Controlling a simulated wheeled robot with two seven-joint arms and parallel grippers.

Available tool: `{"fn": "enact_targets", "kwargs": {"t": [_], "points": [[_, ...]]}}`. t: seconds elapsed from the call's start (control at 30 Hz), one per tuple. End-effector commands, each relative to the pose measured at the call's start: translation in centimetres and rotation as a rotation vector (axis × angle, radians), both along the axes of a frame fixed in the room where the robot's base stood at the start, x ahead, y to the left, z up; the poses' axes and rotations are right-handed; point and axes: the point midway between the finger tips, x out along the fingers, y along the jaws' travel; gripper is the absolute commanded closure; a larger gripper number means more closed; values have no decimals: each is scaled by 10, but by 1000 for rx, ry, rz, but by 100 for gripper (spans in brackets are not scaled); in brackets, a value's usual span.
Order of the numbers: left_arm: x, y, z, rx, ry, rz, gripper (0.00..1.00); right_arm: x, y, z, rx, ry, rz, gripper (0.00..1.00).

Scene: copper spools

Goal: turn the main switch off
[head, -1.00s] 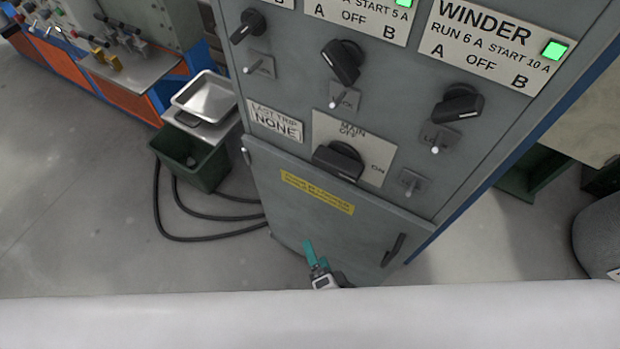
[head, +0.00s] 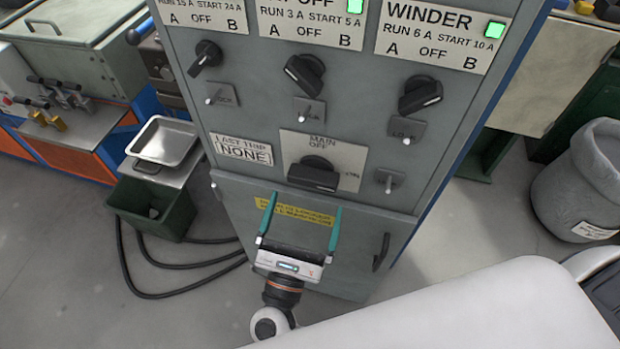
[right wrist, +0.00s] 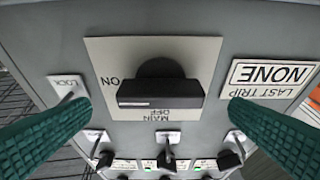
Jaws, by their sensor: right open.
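The main switch is a black rotary knob (head: 314,174) on a pale plate (head: 350,157) marked MAIN, with OFF at the top and ON at the right. Its handle bar lies about level, in line with the ON mark. My right gripper (head: 303,208) is open and empty, just below and in front of the knob, its two teal fingers pointing up at the panel. In the right wrist view the knob (right wrist: 155,88) appears upside down between the two open fingers (right wrist: 157,102), apart from both. My left gripper is not in view.
Above are three smaller black knobs, including the winder knob (head: 420,95), with small lock levers (head: 390,180) beside them. A cabinet door (head: 340,255) with a handle (head: 381,252) is below. A green bin (head: 150,210) and cables stand left, a grey barrel (head: 580,185) right.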

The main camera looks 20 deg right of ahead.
Motion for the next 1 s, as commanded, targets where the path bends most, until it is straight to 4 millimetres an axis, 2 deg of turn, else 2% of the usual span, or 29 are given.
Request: {"fn": "enact_targets", "kwargs": {"t": [0.03,0.3,0.67,0.7,0.93,1.0], "points": [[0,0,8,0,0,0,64,8,-5,9,-1,-3,0,0],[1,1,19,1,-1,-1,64,36,-24,19,-3,0,1,0],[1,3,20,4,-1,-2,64,41,-27,19,-3,2,1,0],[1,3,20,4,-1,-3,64,41,-27,19,-3,2,1,2],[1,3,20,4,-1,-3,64,41,-27,20,-2,1,1,39],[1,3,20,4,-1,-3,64,40,-27,20,-3,2,1,39]]}}
